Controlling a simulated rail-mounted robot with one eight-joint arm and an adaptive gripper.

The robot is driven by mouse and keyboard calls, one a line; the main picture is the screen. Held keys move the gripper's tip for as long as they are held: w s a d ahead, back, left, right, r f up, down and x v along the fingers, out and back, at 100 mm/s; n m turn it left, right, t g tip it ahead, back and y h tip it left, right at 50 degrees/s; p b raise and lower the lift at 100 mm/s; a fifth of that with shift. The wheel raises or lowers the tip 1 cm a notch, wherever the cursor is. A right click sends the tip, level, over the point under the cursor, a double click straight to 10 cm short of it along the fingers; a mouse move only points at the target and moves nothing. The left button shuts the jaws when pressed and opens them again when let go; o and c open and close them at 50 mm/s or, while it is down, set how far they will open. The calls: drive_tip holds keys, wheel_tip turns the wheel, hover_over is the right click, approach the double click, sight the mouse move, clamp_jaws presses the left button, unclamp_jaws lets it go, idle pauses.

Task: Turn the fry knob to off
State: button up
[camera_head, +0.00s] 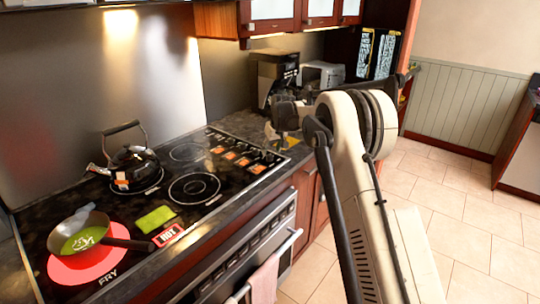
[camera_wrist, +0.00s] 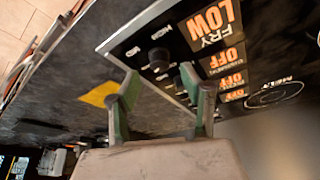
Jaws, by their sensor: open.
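The fry knob (camera_wrist: 158,58) is a dark knob on the black stove panel in the wrist view. It is the knob closest to the orange display (camera_wrist: 213,22) that reads FRY LOW. My gripper (camera_wrist: 160,77) is open with its green fingers apart, and the knob shows between and just beyond the fingertips. I cannot tell whether a finger touches it. A second dark knob (camera_wrist: 182,83) is close by the right finger. In the head view, my gripper (camera_head: 283,120) is over the stove's far right end, and my arm covers part of the counter.
A green-filled pan (camera_head: 76,240) sits on the glowing red FRY burner, beside a HOT sign (camera_head: 170,236). A black kettle (camera_head: 133,166) stands behind it. Several orange displays (camera_head: 243,162) line the stove. A yellow piece (camera_wrist: 98,94) lies on the dark counter (camera_wrist: 60,115).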

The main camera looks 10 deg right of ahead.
sight(270, 155)
drive_tip(key=shift+x, duration=2.05)
clamp_jaws()
